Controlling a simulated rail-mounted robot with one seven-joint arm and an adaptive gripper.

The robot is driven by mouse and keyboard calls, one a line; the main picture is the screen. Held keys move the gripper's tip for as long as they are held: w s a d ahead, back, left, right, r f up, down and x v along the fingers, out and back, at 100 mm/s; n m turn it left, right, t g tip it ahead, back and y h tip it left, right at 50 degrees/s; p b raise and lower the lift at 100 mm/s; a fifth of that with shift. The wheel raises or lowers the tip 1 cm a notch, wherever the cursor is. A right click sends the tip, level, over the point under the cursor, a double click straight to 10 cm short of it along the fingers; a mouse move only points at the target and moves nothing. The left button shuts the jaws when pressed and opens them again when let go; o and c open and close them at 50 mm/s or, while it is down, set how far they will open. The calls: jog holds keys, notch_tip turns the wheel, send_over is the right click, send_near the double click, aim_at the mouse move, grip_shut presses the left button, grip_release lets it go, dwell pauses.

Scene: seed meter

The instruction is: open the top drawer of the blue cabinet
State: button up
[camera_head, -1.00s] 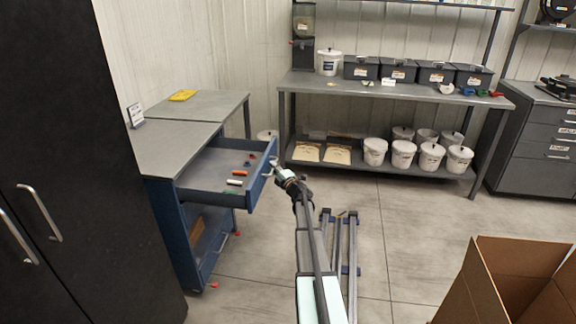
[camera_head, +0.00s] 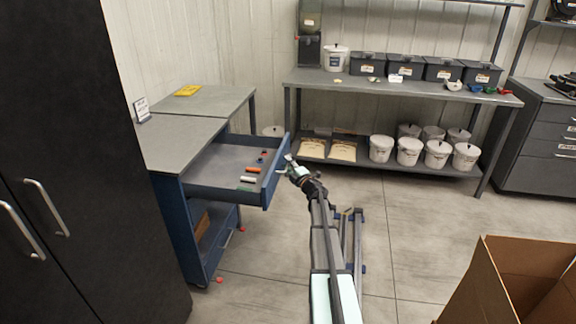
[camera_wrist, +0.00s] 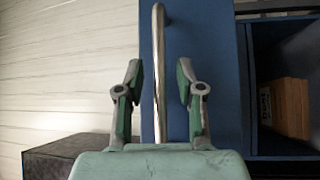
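The blue cabinet (camera_head: 172,228) stands left of centre under a grey top. Its top drawer (camera_head: 222,193) is pulled well out, with several small items inside. The silver drawer handle (camera_wrist: 158,75) runs upright in the wrist view, in front of the blue drawer front (camera_wrist: 207,60). My gripper (camera_wrist: 156,80) is open, with one finger on each side of the handle and visible gaps between. Whether it touches the handle elsewhere cannot be told. In the head view my gripper (camera_head: 290,166) is at the drawer's outer face.
A dark cabinet (camera_head: 75,150) stands close at the left. An open cardboard box (camera_head: 480,290) is at the lower right. A shelf bench (camera_head: 420,90) with bins and buckets is at the back. The floor (camera_head: 420,230) between is clear. Below the drawer is an open compartment (camera_head: 210,235).

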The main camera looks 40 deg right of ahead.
jog(key=s+f, duration=0.1)
jog(key=s, duration=1.1)
jog(key=shift+a+f, duration=0.2)
jog(key=shift+f, duration=0.1)
jog(key=shift+d, duration=0.1)
